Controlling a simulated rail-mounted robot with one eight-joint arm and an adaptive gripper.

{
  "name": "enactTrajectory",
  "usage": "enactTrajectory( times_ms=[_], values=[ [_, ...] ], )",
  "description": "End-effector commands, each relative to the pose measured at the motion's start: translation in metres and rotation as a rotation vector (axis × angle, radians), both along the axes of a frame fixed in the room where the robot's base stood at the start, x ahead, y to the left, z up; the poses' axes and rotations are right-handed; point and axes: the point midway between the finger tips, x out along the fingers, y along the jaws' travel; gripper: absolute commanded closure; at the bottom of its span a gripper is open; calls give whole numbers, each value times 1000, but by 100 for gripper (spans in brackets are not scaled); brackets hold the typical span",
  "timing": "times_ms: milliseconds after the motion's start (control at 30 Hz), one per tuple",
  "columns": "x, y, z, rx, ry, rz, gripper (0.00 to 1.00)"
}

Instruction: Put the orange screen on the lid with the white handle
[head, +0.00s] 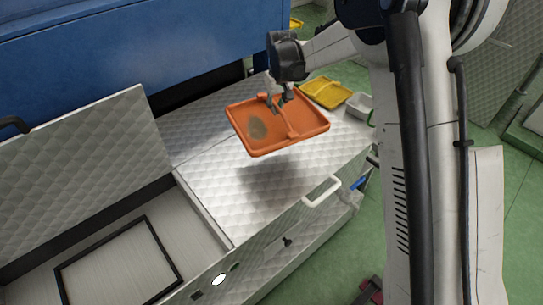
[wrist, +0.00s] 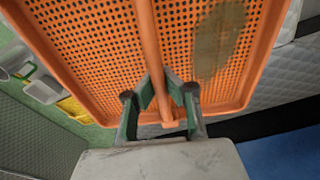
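The orange screen (head: 305,121) is a shallow perforated tray with a raised middle bar and a dark brownish stain. My gripper (head: 277,102) is shut on its middle bar, also seen up close in the wrist view, where the screen (wrist: 95,50) lies beyond the fingers of the gripper (wrist: 162,88). The screen hangs in the air above the quilted metal lid (head: 225,190), casting a shadow on it. The white handle (head: 322,191) is at this lid's front right edge. The lid is closed and its visible top is bare.
A second quilted lid (head: 80,165) with a black handle (head: 14,124) stands open at left, over a compartment holding a black frame (head: 150,220). A yellow tray (head: 327,92) and a pale container (head: 359,104) sit behind the screen. A blue machine (head: 120,50) rises at the back.

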Motion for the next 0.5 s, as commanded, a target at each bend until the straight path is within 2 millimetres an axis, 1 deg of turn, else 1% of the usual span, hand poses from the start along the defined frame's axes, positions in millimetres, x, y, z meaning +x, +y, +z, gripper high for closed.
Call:
enactTrajectory(
  times_ms=[33, 100, 200, 300, 333, 400, 500],
  values=[
    [9, 25, -19, -1, 0, 44, 100],
    [19, 53, -30, -2, -1, 96, 100],
    [28, 88, -44, -2, -2, 161, 100],
    [33, 113, -53, -3, -2, 207, 100],
    [34, 119, -54, -3, -2, 217, 100],
    [35, 128, -58, -3, -3, 234, 100],
    [37, 132, -61, -4, -3, 248, 100]
  ],
)
